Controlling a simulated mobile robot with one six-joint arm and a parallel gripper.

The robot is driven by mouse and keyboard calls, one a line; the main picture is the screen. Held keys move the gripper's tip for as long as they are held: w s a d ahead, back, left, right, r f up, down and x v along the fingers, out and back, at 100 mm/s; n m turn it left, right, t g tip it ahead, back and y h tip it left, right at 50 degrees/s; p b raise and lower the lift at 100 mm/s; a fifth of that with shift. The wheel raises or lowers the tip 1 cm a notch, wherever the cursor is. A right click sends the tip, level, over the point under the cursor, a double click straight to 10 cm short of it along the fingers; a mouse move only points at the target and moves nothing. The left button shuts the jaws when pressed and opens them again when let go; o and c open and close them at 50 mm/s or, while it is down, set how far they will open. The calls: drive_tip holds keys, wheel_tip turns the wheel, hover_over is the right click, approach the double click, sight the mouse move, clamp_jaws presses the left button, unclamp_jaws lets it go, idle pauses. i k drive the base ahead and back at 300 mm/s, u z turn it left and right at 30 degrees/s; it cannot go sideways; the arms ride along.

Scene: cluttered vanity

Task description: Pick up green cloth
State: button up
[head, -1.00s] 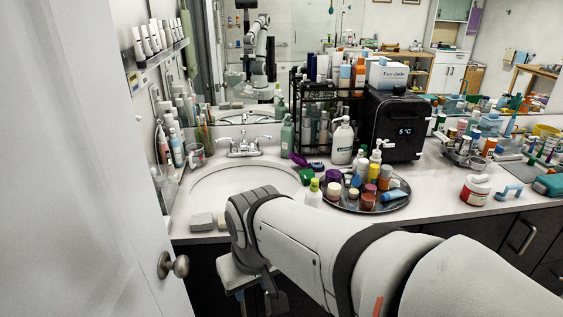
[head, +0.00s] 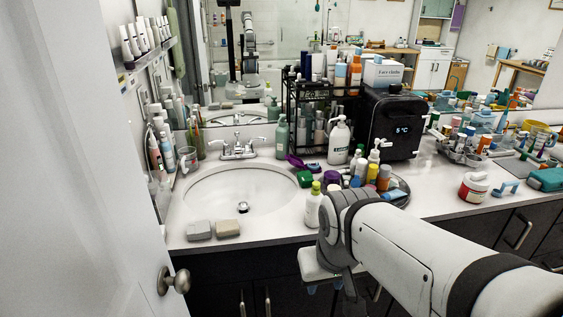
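I cannot pick out the green cloth with certainty. A small dark green item (head: 305,179) lies on the counter at the right rim of the sink, beside a purple item; it is too small to tell if it is cloth. A long green thing (head: 174,42) hangs at the upper left by the wall shelf; its material is unclear. My gripper (head: 330,288) points down in front of the counter's front edge, low in the middle of the head view. Its fingers are small and partly hidden by my wrist, so their opening is unclear.
A crowded round tray (head: 401,194) is partly behind my arm. A black box (head: 397,128) and rack stand behind. A door (head: 90,170) fills the left.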

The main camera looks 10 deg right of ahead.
sight(305, 178)
drive_tip(key=u, duration=0.05)
drive_tip(key=i, duration=1)
drive_tip(key=z, duration=0.05)
